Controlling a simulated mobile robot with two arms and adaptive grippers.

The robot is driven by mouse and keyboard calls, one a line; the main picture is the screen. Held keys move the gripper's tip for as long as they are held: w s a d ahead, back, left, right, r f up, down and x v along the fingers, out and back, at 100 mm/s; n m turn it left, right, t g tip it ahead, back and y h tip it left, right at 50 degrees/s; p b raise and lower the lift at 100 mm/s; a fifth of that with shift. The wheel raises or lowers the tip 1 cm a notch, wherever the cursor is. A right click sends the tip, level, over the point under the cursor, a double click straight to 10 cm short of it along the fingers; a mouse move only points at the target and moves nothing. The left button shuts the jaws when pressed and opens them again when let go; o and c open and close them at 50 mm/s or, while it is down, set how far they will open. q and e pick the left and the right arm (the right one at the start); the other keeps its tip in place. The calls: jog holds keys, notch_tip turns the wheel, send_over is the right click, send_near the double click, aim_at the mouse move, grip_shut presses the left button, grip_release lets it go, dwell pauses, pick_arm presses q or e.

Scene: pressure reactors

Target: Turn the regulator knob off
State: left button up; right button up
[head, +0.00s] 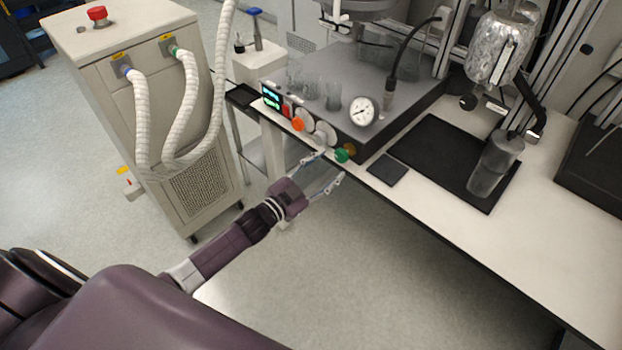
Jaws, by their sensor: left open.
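A dark grey reactor unit (372,132) on the bench has a row of controls along its front. They include an orange knob (297,124), round white parts (325,133), a green knob (341,155) and a small yellowish part (350,148). A round white gauge (362,111) stands above them. I cannot tell which one is the regulator knob. My left gripper (331,165) is open and empty just in front of the green knob, its fingers pointing toward the unit; I see no clear contact. My right gripper is not in view.
The white bench (560,245) has its front edge close to my gripper. A black mat (440,150) holding a grey cylinder (495,165) lies to the right. A beige cabinet (135,100) with white hoses (187,100) stands at left. The floor (400,270) in front is clear.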

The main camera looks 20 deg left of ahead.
pick_arm(q)
jog(key=v, duration=0.8)
jog(key=s+a+f+n+g+y, duration=0.15)
jog(key=s+f, duration=0.35)
jog(key=f, duration=0.5)
jog(key=s+a+f+n+g+y, duration=0.1)
jog(key=s+f+n+g+y, duration=0.3)
jog(key=f, duration=0.7)
jog(key=s+a+f+m+g, duration=0.1)
jog(key=s+a+f+g, duration=0.1)
jog(key=s+f, duration=0.6)
jog(key=s+d+f+g, duration=0.2)
jog(key=s+f, duration=0.4)
jog(key=s, duration=0.4)
jog(key=s+d+f+n+g, duration=0.1)
jog(key=s+f+g, duration=0.2)
jog(key=s+f, duration=0.3)
jog(key=s+d+f+n+g, duration=0.1)
jog(key=s+f, duration=0.5)
jog(key=s, duration=0.8)
jog(key=shift+s+d+f+g+y, duration=0.2)
jog(key=shift+d+f+g+y, duration=0.15)
jog(key=shift+d+g, duration=0.7)
